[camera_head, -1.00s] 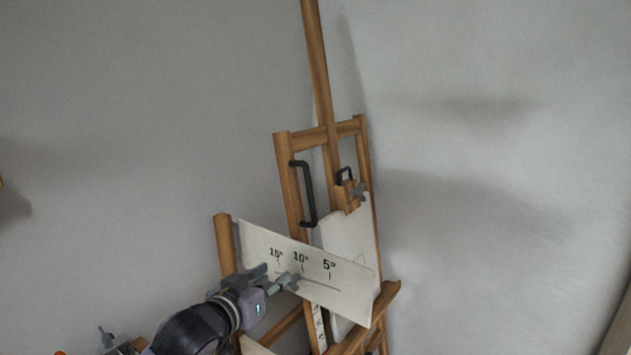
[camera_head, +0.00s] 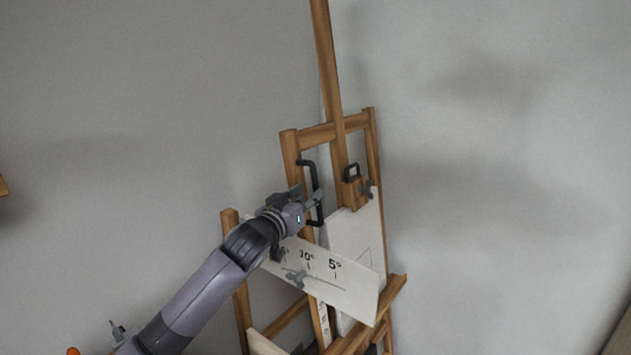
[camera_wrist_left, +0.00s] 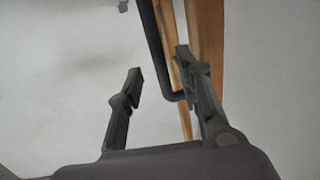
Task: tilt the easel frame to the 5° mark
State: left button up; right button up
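The wooden easel frame (camera_head: 290,152) leans by the wall, with a black bar handle (camera_head: 316,180) on its left post. A white scale plate (camera_head: 358,290) marked 10° and 5°, with a third mark partly covered by my arm, crosses below. My left gripper (camera_head: 310,195) is at the handle's lower half. In the left wrist view its fingers (camera_wrist_left: 158,64) are apart, with the handle (camera_wrist_left: 157,45) running between them, closer to the right finger. Contact cannot be told. My right gripper is out of view.
A wooden clamp block (camera_head: 355,190) with a small black handle and grey knob sits on the mast above a white panel (camera_head: 350,235). A wooden ledge (camera_head: 392,290) juts out at lower right. The wall area left of the easel is clear.

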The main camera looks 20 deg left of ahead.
aim_at(314, 189)
pick_arm(q)
jog(key=w, duration=0.1)
jog(key=w+p, duration=0.1)
jog(key=w, duration=0.3)
jog(key=shift+d, duration=0.35)
grip_shut()
dwell(0.6)
